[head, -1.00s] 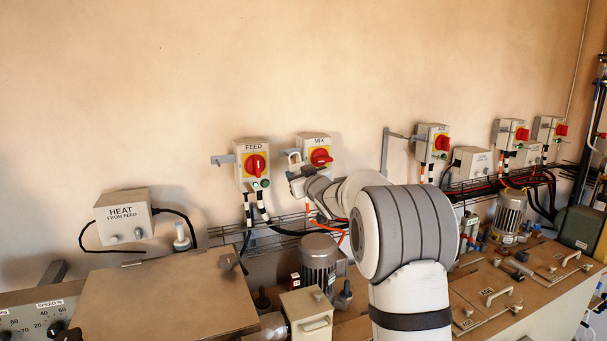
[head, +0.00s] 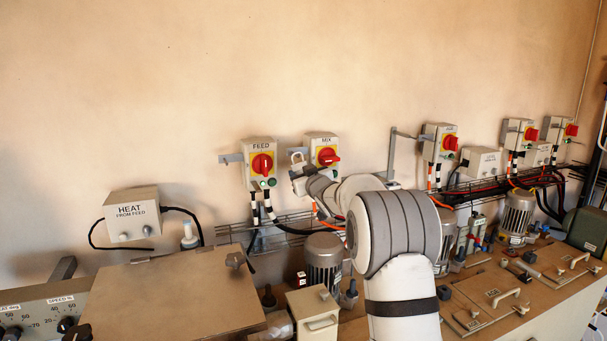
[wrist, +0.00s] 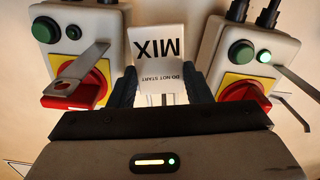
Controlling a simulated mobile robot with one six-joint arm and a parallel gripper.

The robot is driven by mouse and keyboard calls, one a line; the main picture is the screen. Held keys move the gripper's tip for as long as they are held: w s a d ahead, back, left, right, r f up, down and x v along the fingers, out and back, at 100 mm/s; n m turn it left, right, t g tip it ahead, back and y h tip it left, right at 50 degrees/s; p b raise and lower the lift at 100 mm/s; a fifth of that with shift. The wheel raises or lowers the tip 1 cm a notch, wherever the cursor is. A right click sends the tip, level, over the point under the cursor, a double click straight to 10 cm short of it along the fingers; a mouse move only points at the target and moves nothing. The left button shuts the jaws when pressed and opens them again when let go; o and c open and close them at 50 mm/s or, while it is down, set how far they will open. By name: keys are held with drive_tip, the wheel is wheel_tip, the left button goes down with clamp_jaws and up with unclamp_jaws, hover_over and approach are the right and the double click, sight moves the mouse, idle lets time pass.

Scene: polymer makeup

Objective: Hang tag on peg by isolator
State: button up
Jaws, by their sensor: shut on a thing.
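My gripper (wrist: 163,88) is shut on a white tag (wrist: 158,52) that reads MIX and DO NOT START, upside down in the wrist view. In the head view the tag (head: 299,183) hangs below a pale loop, between the FEED isolator (head: 261,165) and the MIX isolator (head: 325,158). In the wrist view a flat metal peg (wrist: 82,68) stands out across the left isolator's red switch. The tag is right of this peg, apart from it. Another peg (wrist: 284,84) is at the right isolator; the FEED peg (head: 231,158) also shows in the head view. My fingers partly hide the tag's lower end in the wrist view.
A wire cable tray (head: 285,222) with cables runs below the isolators. A HEAT box (head: 131,215) is on the wall at left. More isolators (head: 439,143) and an upright bracket (head: 392,150) are to the right. The wall above is clear.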

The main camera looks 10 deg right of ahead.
idle(0.4)
drive_tip(key=o, duration=1)
drive_tip(key=shift+o, duration=0.2)
drive_tip(key=s+d+f+m+g+h+b, duration=0.2)
drive_tip(key=s+f+g, duration=0.1)
drive_tip(key=s, duration=1.1)
drive_tip(key=s+d+f+m+g+h+b, duration=0.1)
drive_tip(key=s+f+m+g+h+b, duration=0.15)
drive_tip(key=s, duration=1.15)
drive_tip(key=s+a+f+g, duration=0.1)
drive_tip(key=s+f+g, duration=0.2)
drive_tip(key=s, duration=0.6)
drive_tip(key=s+a+f+g, duration=0.1)
drive_tip(key=s+f+g, duration=0.1)
drive_tip(key=s+f, duration=0.3)
drive_tip(key=s+a+f+g+y, duration=0.1)
drive_tip(key=s+f+g, duration=0.2)
drive_tip(key=s, duration=1)
drive_tip(key=shift+s+a+f+g, duration=0.3)
drive_tip(key=shift+s+f+g, duration=0.05)
drive_tip(key=shift+f, duration=0.55)
